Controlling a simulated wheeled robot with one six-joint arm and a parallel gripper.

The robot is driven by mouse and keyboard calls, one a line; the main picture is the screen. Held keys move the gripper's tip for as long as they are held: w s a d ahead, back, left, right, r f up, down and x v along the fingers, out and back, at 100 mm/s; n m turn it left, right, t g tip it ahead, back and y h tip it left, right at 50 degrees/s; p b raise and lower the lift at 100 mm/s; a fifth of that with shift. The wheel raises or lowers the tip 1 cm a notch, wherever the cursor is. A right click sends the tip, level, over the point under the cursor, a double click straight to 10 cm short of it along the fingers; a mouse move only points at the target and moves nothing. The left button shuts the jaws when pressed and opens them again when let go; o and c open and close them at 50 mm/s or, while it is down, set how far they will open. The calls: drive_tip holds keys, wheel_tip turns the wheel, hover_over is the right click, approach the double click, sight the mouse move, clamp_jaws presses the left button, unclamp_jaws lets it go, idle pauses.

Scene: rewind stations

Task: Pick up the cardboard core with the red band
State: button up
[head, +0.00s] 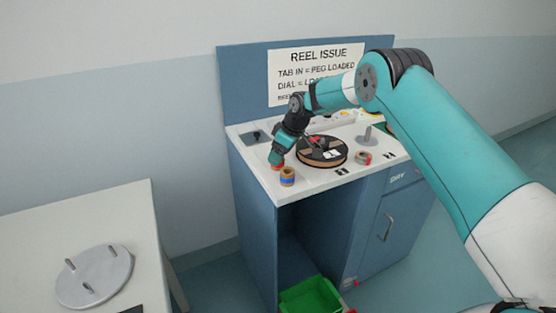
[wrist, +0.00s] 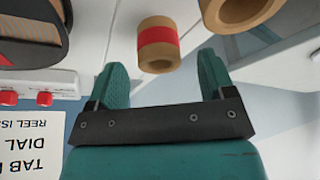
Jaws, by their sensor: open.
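The cardboard core with the red band (wrist: 158,42) stands on the white counter. In the wrist view it is ahead of my gripper (wrist: 161,78), lined up with the gap between the two teal fingers. My gripper is open and empty, with the fingers apart on either side of that line. In the head view my gripper (head: 276,158) is low over the counter's left part. Only a bit of the red-banded core (head: 278,167) shows there, mostly hidden by the gripper.
A core with a blue band (head: 287,178) stands close by, near the counter's front edge. A dark reel (head: 322,151) lies to the right. A small red-marked ring (head: 363,158) and a grey spindle (head: 367,140) are farther right. A green bin (head: 310,296) is below.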

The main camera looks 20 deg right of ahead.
drive_tip(key=shift+x, duration=1.45)
drive_tip(key=c, duration=1)
drive_tip(key=shift+r, duration=0.1)
